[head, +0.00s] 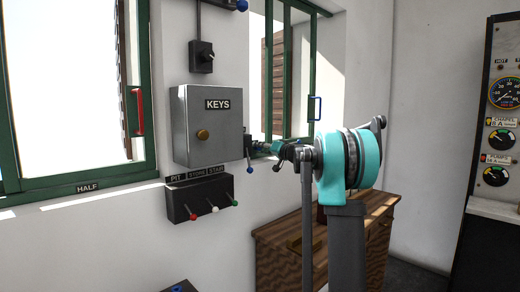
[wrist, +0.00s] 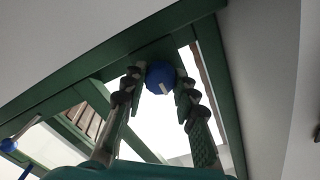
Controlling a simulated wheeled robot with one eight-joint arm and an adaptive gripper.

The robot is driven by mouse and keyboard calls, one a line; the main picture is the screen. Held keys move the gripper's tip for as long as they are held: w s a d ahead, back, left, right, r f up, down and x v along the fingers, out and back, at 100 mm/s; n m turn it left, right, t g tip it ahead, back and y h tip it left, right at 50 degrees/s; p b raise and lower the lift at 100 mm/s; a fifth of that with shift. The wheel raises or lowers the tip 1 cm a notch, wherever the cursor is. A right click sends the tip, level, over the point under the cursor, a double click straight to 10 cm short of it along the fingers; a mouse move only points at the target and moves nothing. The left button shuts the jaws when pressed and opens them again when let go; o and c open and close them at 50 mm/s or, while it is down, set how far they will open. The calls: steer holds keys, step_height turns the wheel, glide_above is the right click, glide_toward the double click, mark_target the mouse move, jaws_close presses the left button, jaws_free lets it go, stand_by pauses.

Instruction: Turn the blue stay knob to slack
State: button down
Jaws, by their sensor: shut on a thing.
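The blue stay knob (wrist: 161,77), a round blue knob with a pale mark on its face, sits at the green window frame in the wrist view. My gripper (wrist: 160,84) is shut on it, with one dark-padded finger on each side. In the head view my gripper (head: 262,147) reaches to the window's lower edge, partly hidden by my own arm. I cannot make out the held knob there. The knob's slack marking cannot be read.
A blue-tipped lever (head: 249,168) hangs beside the grey KEYS box (head: 208,128). Below the box is a switch block (head: 200,197) with red, white and green tips. A wooden cabinet (head: 285,245) stands below.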

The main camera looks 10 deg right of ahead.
steer(key=shift+f, duration=0.1)
steer(key=c, duration=1.2)
jaws_free()
steer(key=shift+s, duration=0.1)
steer(key=v, duration=1.2)
